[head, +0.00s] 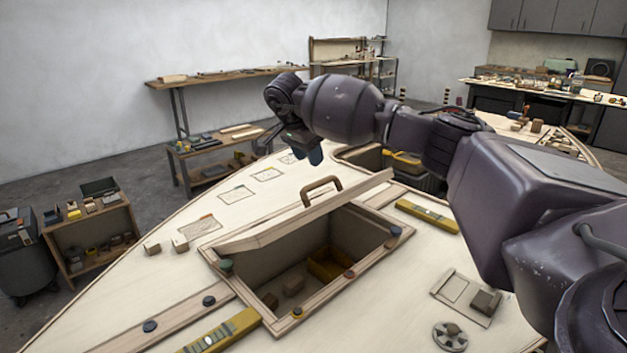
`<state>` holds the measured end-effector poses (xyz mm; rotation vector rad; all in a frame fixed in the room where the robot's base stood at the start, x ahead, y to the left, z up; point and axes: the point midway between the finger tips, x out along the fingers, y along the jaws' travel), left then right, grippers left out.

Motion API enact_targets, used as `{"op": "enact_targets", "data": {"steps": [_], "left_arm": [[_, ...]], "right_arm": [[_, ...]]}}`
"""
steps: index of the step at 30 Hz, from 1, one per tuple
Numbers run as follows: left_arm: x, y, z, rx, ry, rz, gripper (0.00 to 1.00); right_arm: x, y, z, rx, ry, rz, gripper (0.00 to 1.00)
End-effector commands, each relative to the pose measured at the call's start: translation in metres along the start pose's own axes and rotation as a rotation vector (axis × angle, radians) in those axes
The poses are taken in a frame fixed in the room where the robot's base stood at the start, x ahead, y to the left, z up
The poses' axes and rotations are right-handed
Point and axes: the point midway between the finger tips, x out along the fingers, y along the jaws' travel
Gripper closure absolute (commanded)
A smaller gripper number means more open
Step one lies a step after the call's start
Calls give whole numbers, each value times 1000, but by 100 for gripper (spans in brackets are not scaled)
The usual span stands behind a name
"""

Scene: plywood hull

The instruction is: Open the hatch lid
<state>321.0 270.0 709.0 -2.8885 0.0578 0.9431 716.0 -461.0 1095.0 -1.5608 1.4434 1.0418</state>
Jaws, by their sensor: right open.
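The hatch lid (285,220) is a pale wooden panel on the plywood deck. It stands tilted up, with its near edge raised off the frame, and the opening below shows. A brown handle (321,186) stands on top of the lid. My right gripper (308,153) is above and behind the handle, apart from it, pointing down. Its jaws are open and look empty, partly hidden by the wrist. The hatch frame (372,268) surrounds the opening. My left gripper is not in view.
Inside the opening are a yellow tray (328,265) and small blocks. Yellow levels (427,215) lie on the deck beside the hatch. A second opening (365,158) lies beyond. A round fitting (450,336) sits at the near right. Two small blocks (180,242) rest left of the hatch.

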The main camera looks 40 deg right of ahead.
Motion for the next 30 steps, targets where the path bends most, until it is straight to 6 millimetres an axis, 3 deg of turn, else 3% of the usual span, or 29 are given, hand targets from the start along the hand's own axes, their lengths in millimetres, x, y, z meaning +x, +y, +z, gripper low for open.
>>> {"op": "enact_targets", "data": {"steps": [6,13,28,30], "left_arm": [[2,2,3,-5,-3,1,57],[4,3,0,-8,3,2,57],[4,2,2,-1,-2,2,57],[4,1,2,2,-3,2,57]], "right_arm": [[43,0,2,-2,-1,5,56],[73,0,1,-1,-1,4,56],[84,0,1,-1,-1,0,56],[84,0,1,-1,-1,0,66]]}}
